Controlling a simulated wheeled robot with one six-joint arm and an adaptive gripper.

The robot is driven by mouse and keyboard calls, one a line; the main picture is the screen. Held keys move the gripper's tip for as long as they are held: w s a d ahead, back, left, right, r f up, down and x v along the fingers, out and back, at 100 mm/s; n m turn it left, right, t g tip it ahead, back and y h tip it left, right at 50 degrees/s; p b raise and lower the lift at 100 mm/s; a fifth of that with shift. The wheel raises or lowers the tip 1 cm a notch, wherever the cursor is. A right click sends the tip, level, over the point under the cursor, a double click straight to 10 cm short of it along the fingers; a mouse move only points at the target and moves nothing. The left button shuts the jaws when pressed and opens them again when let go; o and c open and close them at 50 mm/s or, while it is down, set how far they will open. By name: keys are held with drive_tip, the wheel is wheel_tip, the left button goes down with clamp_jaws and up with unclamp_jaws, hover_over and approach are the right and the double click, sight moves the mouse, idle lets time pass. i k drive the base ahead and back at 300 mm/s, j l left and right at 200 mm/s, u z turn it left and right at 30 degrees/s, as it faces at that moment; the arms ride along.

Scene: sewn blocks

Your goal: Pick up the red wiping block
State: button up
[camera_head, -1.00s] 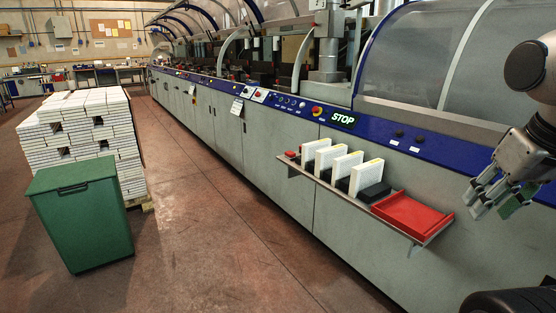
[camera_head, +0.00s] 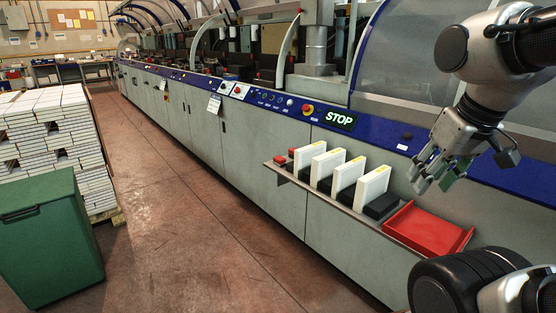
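Small red block shapes (camera_head: 280,160) sit at the far left end of a narrow shelf on the machine's front; they are small in the picture, and I cannot tell whether they are one block or two. My gripper (camera_head: 436,182) hangs above the shelf's right part, over the red tray (camera_head: 428,229) and well to the right of the red blocks. Its fingers are spread, with green showing on them, and nothing is seen between them.
White upright books (camera_head: 327,166) with dark blocks (camera_head: 382,204) between them stand on the shelf (camera_head: 336,202). A green bin (camera_head: 50,240) and a pallet of stacked books (camera_head: 50,130) stand at left. The floor between is clear. A STOP sign (camera_head: 340,119) is on the machine panel.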

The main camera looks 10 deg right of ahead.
sight(279, 161)
drive_tip(key=i+j, duration=0.3)
drive_tip(key=i, duration=0.2)
drive_tip(key=i+j, duration=0.3)
drive_tip(key=i, duration=0.2)
drive_tip(key=i+j, duration=0.3)
drive_tip(key=i, duration=0.15)
drive_tip(key=i+j+z, duration=0.45)
drive_tip(key=i+j, duration=0.75)
drive_tip(key=z, duration=0.8)
